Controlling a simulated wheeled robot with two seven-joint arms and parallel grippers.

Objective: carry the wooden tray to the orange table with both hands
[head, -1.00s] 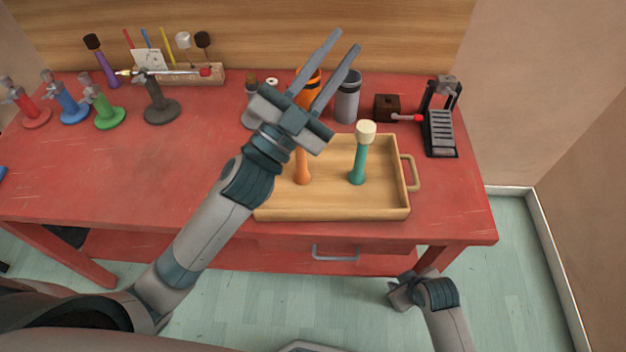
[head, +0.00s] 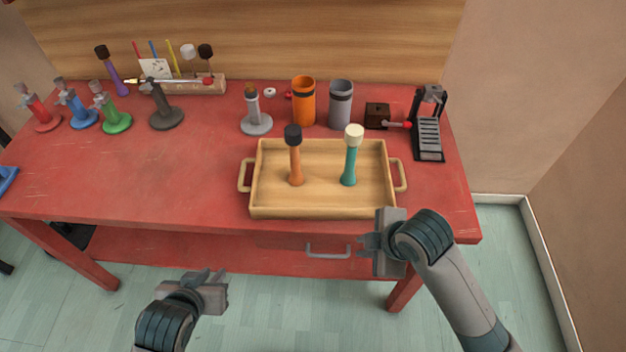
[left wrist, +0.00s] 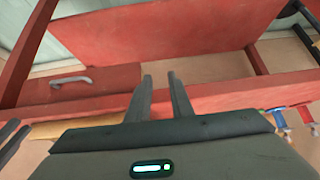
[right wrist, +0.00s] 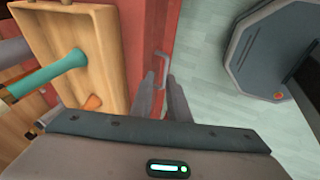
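The wooden tray (head: 320,211) lies on the red table (head: 190,190), with a handle at each end. An orange-handled mallet with a black head (head: 295,155) and a teal-handled mallet with a cream head (head: 351,155) stand upright in it. My left gripper (head: 208,278) is empty and open, in front of the table, left of the tray and apart from it; its open fingers show in the left wrist view (left wrist: 160,88). My right gripper (head: 366,247) is empty and open in front of the tray's right front corner. The tray (right wrist: 112,60) also shows in the right wrist view. No orange table is in view.
An orange cup (head: 304,103), a grey cup (head: 340,105), a small brown box (head: 377,115) and a black stand (head: 429,125) are behind the tray. Several coloured stands line the table's left side. A drawer handle (head: 328,252) juts below the front edge. The table left of the tray is clear.

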